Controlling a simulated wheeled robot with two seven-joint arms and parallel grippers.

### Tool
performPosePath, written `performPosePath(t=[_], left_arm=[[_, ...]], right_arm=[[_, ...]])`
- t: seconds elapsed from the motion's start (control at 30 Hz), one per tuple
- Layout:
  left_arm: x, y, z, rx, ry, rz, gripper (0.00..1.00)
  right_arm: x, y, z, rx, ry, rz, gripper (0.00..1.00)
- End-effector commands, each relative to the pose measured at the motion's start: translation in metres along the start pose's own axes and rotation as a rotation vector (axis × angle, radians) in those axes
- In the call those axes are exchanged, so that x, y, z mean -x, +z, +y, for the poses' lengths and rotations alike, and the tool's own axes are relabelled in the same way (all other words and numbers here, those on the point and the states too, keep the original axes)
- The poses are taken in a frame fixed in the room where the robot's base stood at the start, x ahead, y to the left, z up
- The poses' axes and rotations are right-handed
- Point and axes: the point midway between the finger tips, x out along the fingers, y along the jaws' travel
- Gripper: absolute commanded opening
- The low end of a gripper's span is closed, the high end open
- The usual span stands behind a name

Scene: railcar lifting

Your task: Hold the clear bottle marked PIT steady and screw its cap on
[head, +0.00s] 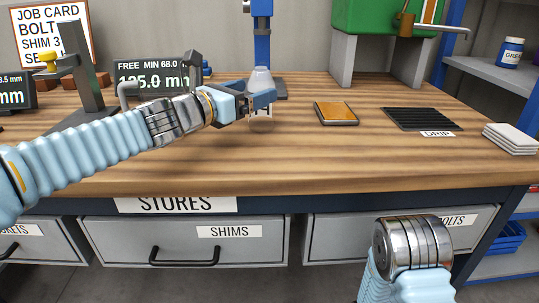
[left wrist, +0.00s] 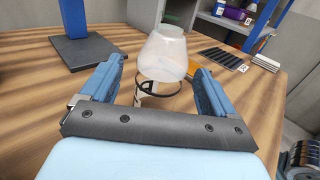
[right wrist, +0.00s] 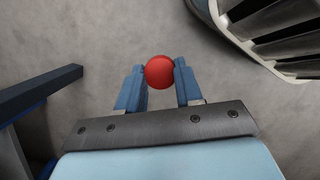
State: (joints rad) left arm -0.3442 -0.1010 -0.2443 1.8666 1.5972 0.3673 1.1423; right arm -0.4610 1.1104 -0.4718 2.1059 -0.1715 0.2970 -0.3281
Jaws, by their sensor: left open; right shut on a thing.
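The clear bottle (head: 261,80) stands upright on the bench, its open-looking shoulder and neck pale and see-through. In the left wrist view the bottle (left wrist: 163,55) shows between and just beyond the fingers, with a dark ring and part of a label low on it; I cannot read the mark. My left gripper (head: 264,98) is open around the bottle, and I cannot tell whether a finger touches it. My right gripper (right wrist: 159,88) is shut on a red round cap (right wrist: 159,71), held over the grey floor. The right fingers and cap are hidden in the head view.
A digital readout (head: 152,80) and a grey stand (head: 88,80) are left of the bottle. To its right are an orange-topped pad (head: 336,113), a black drip mat (head: 420,119) and white sheets (head: 511,138). The bench front (head: 260,180) is clear; drawers are below.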

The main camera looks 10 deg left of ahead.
Motion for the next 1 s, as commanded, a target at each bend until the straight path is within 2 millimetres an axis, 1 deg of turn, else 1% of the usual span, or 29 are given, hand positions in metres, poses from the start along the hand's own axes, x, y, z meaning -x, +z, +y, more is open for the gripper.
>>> performPosePath(t=[0.07, 0.13, 0.3, 0.4, 0.5, 0.8, 0.87, 1.0], left_arm=[[-0.003, -0.001, 0.000, 0.000, -0.001, 0.001, 0.89], [-0.010, -0.002, -0.002, 0.000, -0.002, 0.002, 0.89], [-0.037, -0.003, -0.003, 0.000, -0.001, 0.002, 0.89], [-0.048, -0.003, -0.002, -0.001, 0.000, 0.001, 0.89], [-0.052, -0.003, -0.002, 0.000, 0.001, 0.001, 0.89], [-0.052, -0.003, -0.002, 0.000, 0.001, 0.000, 0.89], [-0.052, -0.003, -0.002, 0.000, 0.001, 0.000, 0.81], [-0.052, -0.003, -0.002, 0.000, 0.001, 0.000, 0.60]], right_arm=[[0.000, 0.000, 0.000, 0.000, 0.000, 0.000, 0.07], [0.000, 0.000, 0.000, 0.000, 0.000, 0.000, 0.07], [0.001, 0.000, 0.000, 0.000, 0.000, 0.000, 0.07], [0.001, 0.000, 0.000, 0.000, 0.000, 0.000, 0.07], [0.001, 0.000, 0.000, 0.000, 0.000, 0.000, 0.07], [0.001, 0.000, 0.000, 0.000, 0.000, 0.000, 0.07], [0.001, 0.000, 0.000, 0.000, 0.000, 0.000, 0.07], [0.001, 0.000, 0.000, 0.000, 0.000, 0.000, 0.07]])
